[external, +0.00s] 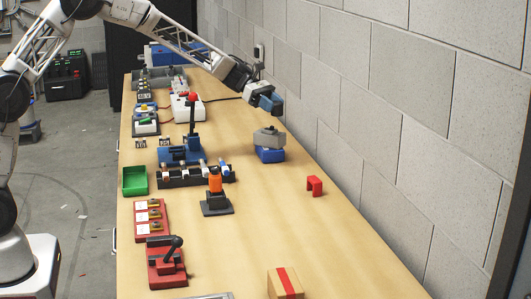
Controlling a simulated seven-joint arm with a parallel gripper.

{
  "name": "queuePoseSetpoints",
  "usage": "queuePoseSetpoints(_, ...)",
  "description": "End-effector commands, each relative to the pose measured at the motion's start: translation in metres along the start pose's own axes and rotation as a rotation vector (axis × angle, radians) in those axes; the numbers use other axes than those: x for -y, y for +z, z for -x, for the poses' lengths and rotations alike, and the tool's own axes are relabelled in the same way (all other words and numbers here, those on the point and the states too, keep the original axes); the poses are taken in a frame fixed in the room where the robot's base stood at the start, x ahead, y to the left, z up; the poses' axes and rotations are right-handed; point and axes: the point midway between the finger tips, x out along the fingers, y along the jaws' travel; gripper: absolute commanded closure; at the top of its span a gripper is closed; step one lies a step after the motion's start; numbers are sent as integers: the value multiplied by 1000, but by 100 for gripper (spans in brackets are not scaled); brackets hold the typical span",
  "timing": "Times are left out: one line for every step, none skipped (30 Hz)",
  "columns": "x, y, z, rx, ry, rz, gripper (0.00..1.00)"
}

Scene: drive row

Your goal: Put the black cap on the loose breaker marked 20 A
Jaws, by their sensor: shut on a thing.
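My gripper (268,103) is at the upper middle of the external view, high over the far half of the bench near the block wall. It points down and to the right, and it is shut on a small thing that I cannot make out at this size. I cannot pick out the black cap anywhere else on the bench. Small dark pieces with pale labels lie in a row left of the blue lever device, among them a left piece (140,143) and a middle piece (165,142). Their markings are too small to read, so I cannot tell which is 20 A.
A grey block on a blue block (270,154) stands below my gripper. A blue device with a red-knobbed lever (192,120) rises left of it. A green bin (135,181), a red lever device (166,264) and a red bracket (314,186) stand nearer. The right middle bench is mostly clear.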

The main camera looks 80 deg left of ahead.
Motion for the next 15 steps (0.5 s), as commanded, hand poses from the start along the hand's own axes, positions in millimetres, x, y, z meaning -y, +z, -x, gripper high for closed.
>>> queuePoseSetpoints(-15,-4,15,0,8,2,82)
queuePoseSetpoints(-22,-5,23,0,9,3,82)
queuePoseSetpoints(-32,-8,34,0,12,4,82)
queuePoseSetpoints(-38,-9,41,0,15,4,82)
queuePoseSetpoints(-44,-11,49,0,16,5,82)
queuePoseSetpoints(-52,-13,58,0,19,7,82)
queuePoseSetpoints(-58,-15,65,0,20,8,82)
queuePoseSetpoints(-62,-16,71,-1,22,9,82)
queuePoseSetpoints(-68,-18,79,0,25,10,82)
queuePoseSetpoints(-72,-19,84,0,26,10,82)
queuePoseSetpoints(-75,-20,89,1,27,11,82)
queuePoseSetpoints(-79,-21,94,0,28,11,82)
queuePoseSetpoints(-82,-22,97,0,29,12,82)
queuePoseSetpoints(-84,-23,100,0,30,12,82)
queuePoseSetpoints(-86,-24,103,0,31,13,82)
